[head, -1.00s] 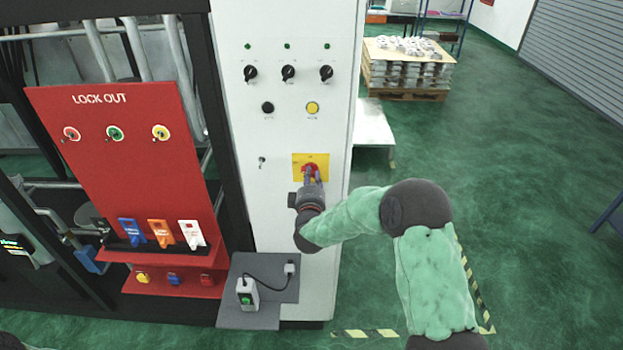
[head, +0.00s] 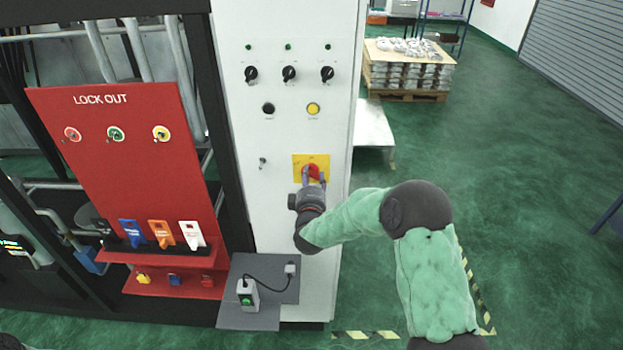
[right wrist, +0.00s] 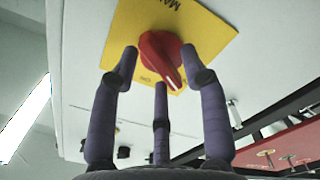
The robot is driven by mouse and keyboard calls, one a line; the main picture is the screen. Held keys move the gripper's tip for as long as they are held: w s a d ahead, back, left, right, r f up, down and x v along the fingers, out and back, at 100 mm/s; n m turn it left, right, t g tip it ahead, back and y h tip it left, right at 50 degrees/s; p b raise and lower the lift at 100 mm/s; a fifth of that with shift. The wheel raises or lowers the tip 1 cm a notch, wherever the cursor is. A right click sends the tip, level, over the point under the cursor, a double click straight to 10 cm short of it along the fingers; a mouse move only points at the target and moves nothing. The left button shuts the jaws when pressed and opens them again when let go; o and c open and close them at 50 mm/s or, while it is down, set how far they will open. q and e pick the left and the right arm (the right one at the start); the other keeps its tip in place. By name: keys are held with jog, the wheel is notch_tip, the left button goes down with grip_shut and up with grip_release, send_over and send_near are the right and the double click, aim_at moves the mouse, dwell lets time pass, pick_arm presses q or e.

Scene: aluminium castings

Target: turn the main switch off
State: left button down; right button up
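The main switch is a red rotary knob (head: 314,172) on a yellow plate (head: 301,160) on the white cabinet front. In the right wrist view the red knob (right wrist: 161,58) shows close up on its yellow plate (right wrist: 205,32), its pointer towards the lower right of the picture. My right gripper (head: 313,181) is just in front of the knob. In the right wrist view its purple fingers (right wrist: 160,78) are spread apart around the knob's near side, with gaps to it, and hold nothing.
The white cabinet (head: 285,215) also carries black selector knobs (head: 289,74), a yellow button (head: 313,108) and a key switch (head: 263,162). A red lockout board (head: 130,150) with padlocks and tags stands to its left. A grey shelf (head: 262,285) juts out below. Green floor is free on the right.

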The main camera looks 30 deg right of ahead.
jog(key=v, duration=1.2)
dwell(0.3)
